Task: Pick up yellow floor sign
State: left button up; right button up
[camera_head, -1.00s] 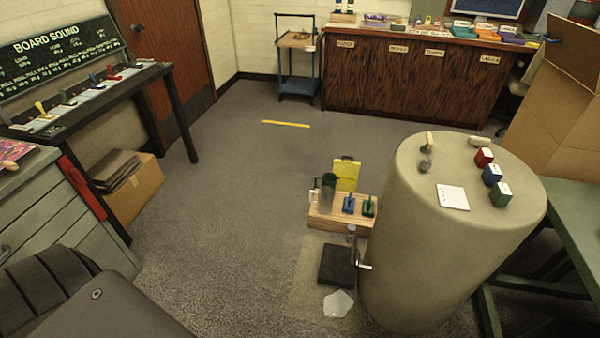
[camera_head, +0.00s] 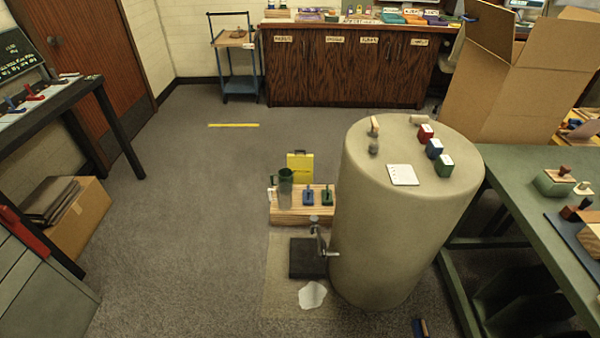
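The yellow floor sign (camera_head: 300,165) stands upright on the floor behind a low wooden crate (camera_head: 304,216). It has a dark part at its top edge, and its lower part is hidden by the crate and the things on it. A dark green jug (camera_head: 285,187) stands just in front of its left side. A blue block (camera_head: 308,197) and a green block (camera_head: 327,196) stand in front of its right side. Neither of my grippers shows in the head view.
A big beige drum (camera_head: 405,230) stands right of the crate, with small blocks and a white card on top. A black-based stand (camera_head: 308,258) is in front. A green table (camera_head: 545,205) is at right, a cardboard box (camera_head: 75,215) at left. The floor left of the crate is clear.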

aim_at(302, 164)
jog(key=u, duration=1)
jog(key=i, duration=5)
jog(key=z, duration=2.15)
jog(key=i, duration=3.4)
jog(key=u, duration=0.05)
